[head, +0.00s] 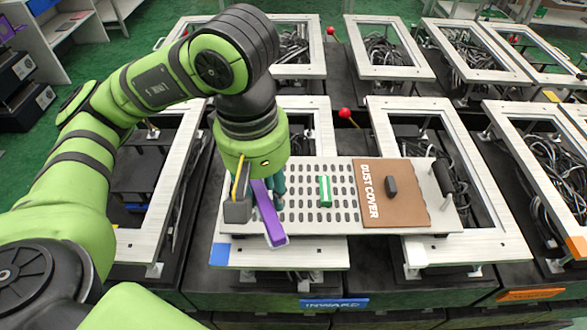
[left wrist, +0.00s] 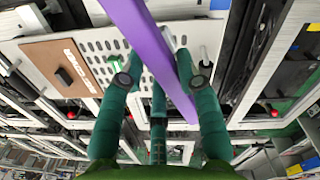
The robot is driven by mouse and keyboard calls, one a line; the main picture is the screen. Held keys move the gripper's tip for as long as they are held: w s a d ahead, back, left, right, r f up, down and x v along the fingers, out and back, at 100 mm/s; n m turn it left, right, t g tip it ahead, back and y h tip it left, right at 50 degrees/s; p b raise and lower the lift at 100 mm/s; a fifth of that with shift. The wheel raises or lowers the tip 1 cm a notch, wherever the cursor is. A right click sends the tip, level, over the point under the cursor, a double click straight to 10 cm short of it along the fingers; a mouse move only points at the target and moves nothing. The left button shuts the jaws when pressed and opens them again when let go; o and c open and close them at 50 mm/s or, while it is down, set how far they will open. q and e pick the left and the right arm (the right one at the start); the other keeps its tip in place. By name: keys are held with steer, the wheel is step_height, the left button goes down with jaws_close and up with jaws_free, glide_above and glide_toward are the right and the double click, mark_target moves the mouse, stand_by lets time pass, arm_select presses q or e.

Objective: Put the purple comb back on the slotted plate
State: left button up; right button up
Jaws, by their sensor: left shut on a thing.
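The purple comb (head: 268,213) is a long bar held by my left gripper (head: 268,190), above the left end of the slotted plate (head: 342,222). It also crosses the left wrist view (left wrist: 150,40) diagonally between the green fingers. The comb is tilted in the head view, its near end toward the plate's front edge. Whether it touches the plate cannot be told. The plate is pale grey with rows of dark slots. Its left end is partly hidden by my gripper. My right gripper is not in view.
A green block (head: 325,190) sits upon the plate's slots. A brown dust cover (head: 375,212) with a black knob (head: 391,186) covers the plate's right part, beside a black handle (head: 443,177). Red-knobbed levers (head: 345,113) and metal frames with cables stand behind.

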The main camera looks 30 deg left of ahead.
arm_select(q)
steer(key=w+a+f+p, duration=0.1)
steer(key=w+f, duration=0.2)
steer(key=w, duration=0.2)
steer(key=p, duration=0.2)
glide_above(287, 190)
step_height(287, 190, down, 3)
steer(key=shift+s+f, duration=0.1)
steer(key=shift+f, duration=0.25)
step_height(287, 190, down, 3)
steer(key=shift+a+f+p, duration=0.1)
steer(key=shift+f+p, duration=0.05)
steer(key=shift+p, duration=0.6)
steer(key=shift+f, duration=0.45)
steer(key=o, duration=1.1)
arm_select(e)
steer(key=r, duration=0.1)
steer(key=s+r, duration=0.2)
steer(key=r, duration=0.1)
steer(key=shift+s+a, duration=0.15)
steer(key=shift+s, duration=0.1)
